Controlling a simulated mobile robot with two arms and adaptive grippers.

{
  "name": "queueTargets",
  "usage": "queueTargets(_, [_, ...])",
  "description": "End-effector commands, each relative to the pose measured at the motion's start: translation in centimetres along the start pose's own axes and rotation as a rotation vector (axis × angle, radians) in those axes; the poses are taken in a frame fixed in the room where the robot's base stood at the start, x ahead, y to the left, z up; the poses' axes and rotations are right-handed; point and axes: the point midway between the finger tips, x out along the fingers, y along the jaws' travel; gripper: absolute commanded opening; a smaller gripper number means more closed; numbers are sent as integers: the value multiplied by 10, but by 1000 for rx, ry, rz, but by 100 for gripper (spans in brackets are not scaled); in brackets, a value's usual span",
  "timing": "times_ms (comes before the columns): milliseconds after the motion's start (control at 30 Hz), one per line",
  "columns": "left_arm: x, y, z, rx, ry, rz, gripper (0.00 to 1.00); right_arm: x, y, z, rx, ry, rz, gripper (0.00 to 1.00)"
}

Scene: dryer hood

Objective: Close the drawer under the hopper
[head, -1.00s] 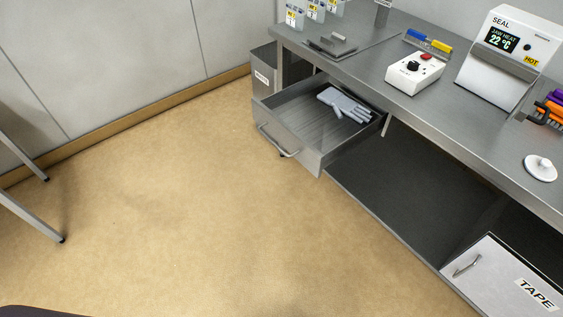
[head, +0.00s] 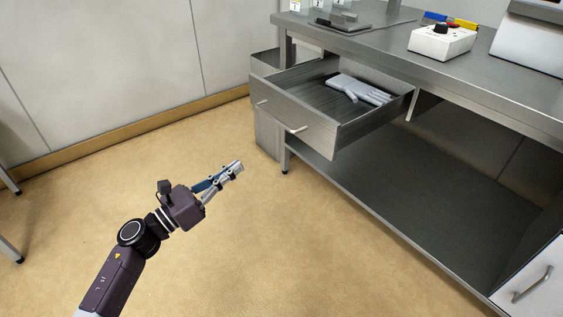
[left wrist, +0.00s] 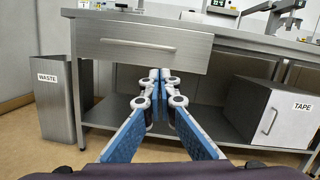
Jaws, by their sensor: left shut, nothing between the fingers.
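The metal drawer (head: 297,129) under the bench stands pulled out, with a bar handle on its front. A pale grey glove (head: 361,90) lies inside it. In the left wrist view the drawer front (left wrist: 142,46) fills the upper middle, its handle facing me. My left gripper (head: 238,165) is shut and empty, in front of the drawer and lower left of it in the head view, apart from it. In the left wrist view the fingertips (left wrist: 165,75) meet just below the drawer front's lower edge. My right gripper is not in view.
The steel bench (head: 470,75) carries a white box with a black knob (head: 441,42). A waste bin (left wrist: 58,100) stands left of the drawer. A white TAPE cabinet (left wrist: 283,118) sits on the lower shelf (head: 400,205). The floor in front is clear.

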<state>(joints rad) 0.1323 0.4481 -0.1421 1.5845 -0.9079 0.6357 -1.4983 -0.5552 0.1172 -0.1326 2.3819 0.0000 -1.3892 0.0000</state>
Motion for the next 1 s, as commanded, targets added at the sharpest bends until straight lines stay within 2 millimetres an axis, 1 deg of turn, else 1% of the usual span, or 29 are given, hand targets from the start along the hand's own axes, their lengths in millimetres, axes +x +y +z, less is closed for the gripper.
queueTargets(33, [1, -6, -2, 68, -3, -31, 0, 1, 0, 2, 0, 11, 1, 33])
queueTargets(133, [3, -15, 3, 151, -4, -67, 0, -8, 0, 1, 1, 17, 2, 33])
queueTargets(267, [10, -19, 8, 181, -6, -79, 0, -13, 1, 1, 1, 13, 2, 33])
queueTargets(333, [19, -19, 9, 179, -6, -78, 0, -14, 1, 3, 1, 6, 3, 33])
queueTargets(467, [43, -21, 9, 176, -8, -78, 0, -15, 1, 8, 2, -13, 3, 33])
queueTargets(600, [74, -23, 9, 175, -8, -77, 0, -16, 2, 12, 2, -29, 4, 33])
queueTargets(800, [113, -26, 8, 172, -6, -76, 0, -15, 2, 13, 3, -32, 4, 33])
queueTargets(900, [127, -27, 7, 172, -5, -75, 0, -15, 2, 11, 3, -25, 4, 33])
queueTargets(1000, [137, -27, 6, 172, -4, -74, 0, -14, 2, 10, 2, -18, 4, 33])
